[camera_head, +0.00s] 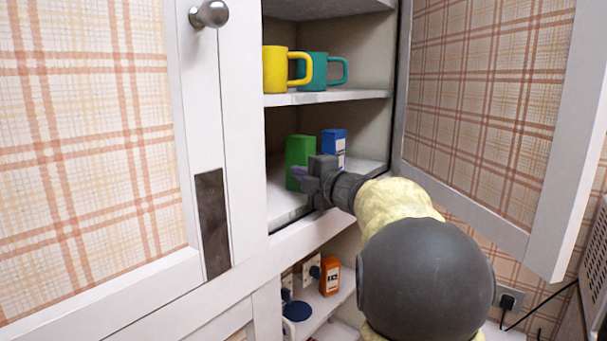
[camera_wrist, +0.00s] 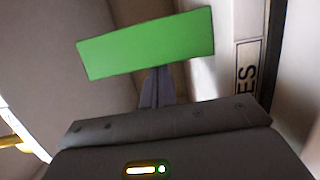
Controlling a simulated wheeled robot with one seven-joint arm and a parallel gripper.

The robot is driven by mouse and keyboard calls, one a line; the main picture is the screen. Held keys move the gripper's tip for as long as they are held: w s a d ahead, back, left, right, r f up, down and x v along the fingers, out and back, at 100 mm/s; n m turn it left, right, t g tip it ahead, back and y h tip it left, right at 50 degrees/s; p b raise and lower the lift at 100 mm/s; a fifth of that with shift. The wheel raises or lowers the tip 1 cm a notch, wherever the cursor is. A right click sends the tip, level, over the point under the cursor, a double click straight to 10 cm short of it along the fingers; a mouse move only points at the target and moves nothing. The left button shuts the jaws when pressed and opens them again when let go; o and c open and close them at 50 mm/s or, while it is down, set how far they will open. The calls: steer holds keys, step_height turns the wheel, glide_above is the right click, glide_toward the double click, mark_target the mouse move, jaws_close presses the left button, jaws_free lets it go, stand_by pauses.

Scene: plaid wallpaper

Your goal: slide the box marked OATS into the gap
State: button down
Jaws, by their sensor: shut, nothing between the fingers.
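A green box (camera_head: 300,160) stands upright on the cupboard's lower visible shelf; its readable face is hidden. It also shows in the wrist view (camera_wrist: 148,42), just beyond my fingers. A blue box (camera_head: 333,143) with a white label stands to its right, with a space between them. The wrist view shows a label ending in "ES" (camera_wrist: 246,75) at the right. I cannot read OATS on any box. My gripper (camera_head: 299,174) is shut and empty, right in front of the green box; its purple fingers also show in the wrist view (camera_wrist: 157,90). Whether they touch it, I cannot tell.
A yellow mug (camera_head: 275,70) and a teal mug (camera_head: 318,72) stand on the shelf above. The open right door (camera_head: 560,150) flanks my arm. An orange box (camera_head: 329,276) and a blue round thing (camera_head: 297,311) sit in the space below. The left door (camera_head: 190,150) fills the left.

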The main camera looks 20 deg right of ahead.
steer(key=shift+a, duration=0.1)
steer(key=a+b, duration=0.1)
steer(key=a, duration=0.1)
steer(key=a+b, duration=0.1)
steer(key=shift+s+a+f, duration=0.15)
steer(key=shift+a, duration=0.25)
steer(key=b+v, duration=0.2)
steer(key=v, duration=0.7)
steer(key=shift+s+d, duration=0.1)
steer(key=shift+s, duration=0.2)
steer(key=shift+w, duration=0.1)
